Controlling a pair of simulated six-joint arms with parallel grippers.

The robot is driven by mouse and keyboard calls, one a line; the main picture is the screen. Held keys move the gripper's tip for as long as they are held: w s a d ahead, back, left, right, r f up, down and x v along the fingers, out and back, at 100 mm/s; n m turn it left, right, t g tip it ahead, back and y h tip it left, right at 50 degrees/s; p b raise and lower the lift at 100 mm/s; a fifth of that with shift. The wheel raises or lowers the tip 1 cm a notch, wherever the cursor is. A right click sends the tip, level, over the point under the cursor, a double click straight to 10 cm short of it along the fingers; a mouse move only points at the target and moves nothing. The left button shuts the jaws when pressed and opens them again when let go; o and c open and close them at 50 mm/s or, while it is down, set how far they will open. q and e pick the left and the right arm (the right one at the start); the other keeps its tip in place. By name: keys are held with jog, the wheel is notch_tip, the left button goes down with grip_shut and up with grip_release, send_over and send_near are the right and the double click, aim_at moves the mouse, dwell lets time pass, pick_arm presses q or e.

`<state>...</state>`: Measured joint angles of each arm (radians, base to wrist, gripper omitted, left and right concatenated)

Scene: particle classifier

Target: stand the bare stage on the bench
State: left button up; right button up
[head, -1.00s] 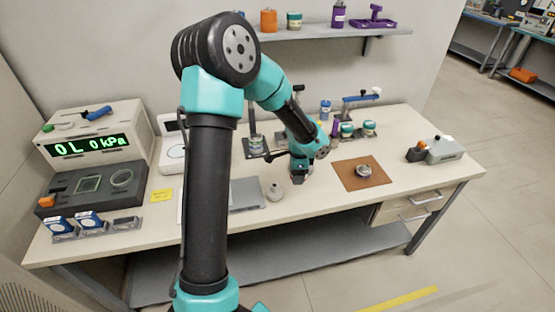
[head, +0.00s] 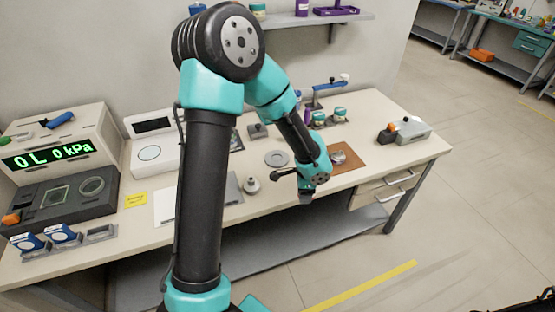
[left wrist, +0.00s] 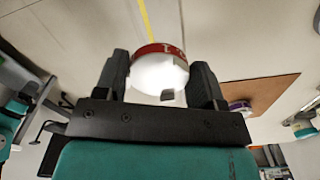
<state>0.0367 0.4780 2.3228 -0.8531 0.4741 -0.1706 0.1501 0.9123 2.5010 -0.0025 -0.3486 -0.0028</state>
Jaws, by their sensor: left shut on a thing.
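My left gripper (left wrist: 160,85) is shut on a round piece (left wrist: 160,70) with a red marked rim and a bright white face, which I take as the bare stage. In the head view my left gripper (head: 307,192) is at the front edge of the bench (head: 225,217), left of the brown mat, and the held piece is hidden there. In the left wrist view, the floor shows beyond the piece, and it appears clear of the bench. My right gripper is not in view.
The brown mat (head: 352,166) carries a small metallic round thing (head: 338,157). A grey disc (head: 276,158) and a small knobbed weight (head: 251,185) stand left of the gripper. A grey device (head: 410,131) is at the right end.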

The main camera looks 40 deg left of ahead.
pick_arm(q)
jog(key=w+a, duration=0.2)
jog(key=w, duration=0.2)
jog(key=w+a+f, duration=0.1)
jog(key=w+a, duration=0.2)
jog(key=w, duration=0.1)
jog(key=w+a, duration=0.3)
jog(key=w, duration=0.1)
jog(key=shift+w+f, duration=0.2)
jog(key=shift+w, duration=0.15)
jog(key=shift+f, duration=1.75)
jog(key=shift+f, duration=0.15)
jog(key=o, duration=1)
notch_tip(320, 180, up, 12)
jog(key=shift+r, duration=0.2)
jog(key=shift+d, duration=0.1)
